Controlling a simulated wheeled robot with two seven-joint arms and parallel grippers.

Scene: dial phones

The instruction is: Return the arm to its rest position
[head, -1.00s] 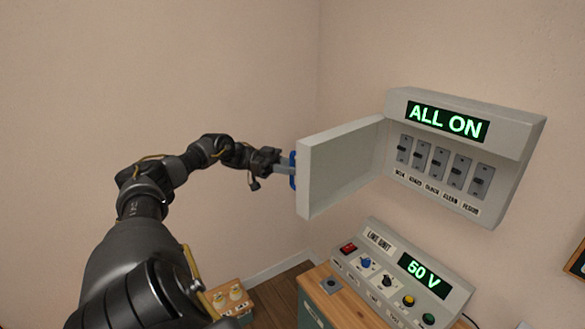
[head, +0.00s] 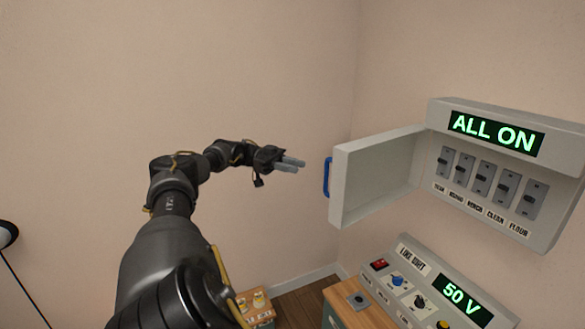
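My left arm reaches in from the lower left, and its gripper (head: 290,164) is in the air left of the wall box's open door (head: 375,172). The two grey fingers hold nothing and are apart from the blue door handle (head: 327,177). They look close together; the gap between them is hard to judge at this angle. The wall box (head: 500,165) shows "ALL ON" on its display (head: 496,133) above a row of labelled switches. My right gripper is out of view.
Below the box, a sloped line unit (head: 413,262) reading "50 V" stands on a wooden-topped cabinet (head: 342,303). A small wooden stand (head: 262,314) is on the floor behind my arm. The wall area left of the door is free.

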